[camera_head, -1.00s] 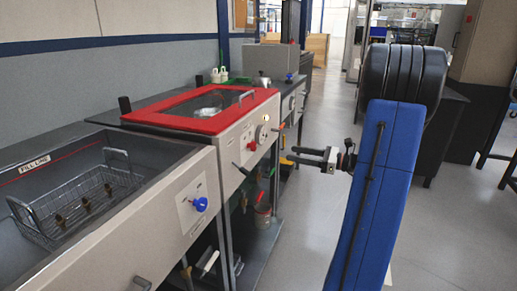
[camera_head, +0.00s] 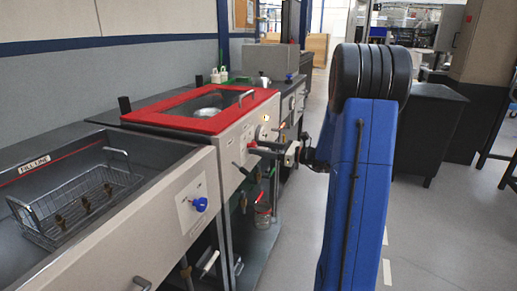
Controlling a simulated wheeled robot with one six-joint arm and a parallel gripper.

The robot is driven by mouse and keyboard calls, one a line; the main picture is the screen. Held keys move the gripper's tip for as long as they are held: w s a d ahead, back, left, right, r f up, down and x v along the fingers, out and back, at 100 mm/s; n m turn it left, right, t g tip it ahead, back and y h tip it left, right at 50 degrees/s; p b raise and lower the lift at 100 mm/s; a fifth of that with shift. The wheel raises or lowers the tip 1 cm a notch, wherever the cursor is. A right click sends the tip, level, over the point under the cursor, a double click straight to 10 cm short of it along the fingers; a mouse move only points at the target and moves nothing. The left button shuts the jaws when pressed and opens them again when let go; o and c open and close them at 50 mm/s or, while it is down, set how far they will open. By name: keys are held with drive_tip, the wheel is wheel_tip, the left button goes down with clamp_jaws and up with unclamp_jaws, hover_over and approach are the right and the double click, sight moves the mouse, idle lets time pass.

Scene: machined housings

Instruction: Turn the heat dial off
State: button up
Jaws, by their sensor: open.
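The red-lidded machine (camera_head: 236,156) stands in the middle of the view, with its controls on the front panel. A pale round dial (camera_head: 263,132) shows on that panel, and a small red knob (camera_head: 251,144) sits just below and left of it. I cannot read which one is marked for heat. My gripper (camera_head: 260,149) is open and points left at the panel, with its fingertips beside the red knob and just under the pale dial. Whether the fingers touch or surround the knob cannot be told from here. My blue arm stands right of it.
A sink-like tank (camera_head: 170,245) with a wire basket (camera_head: 75,205) and a blue knob (camera_head: 200,204) is at front left. A jar (camera_head: 262,216) is below. Open floor (camera_head: 440,225) lies to the right.

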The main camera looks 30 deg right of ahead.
drive_tip(key=shift+w+a, duration=0.25)
drive_tip(key=shift+w, duration=0.1)
drive_tip(key=c, duration=1)
drive_tip(key=shift+c, duration=0.2)
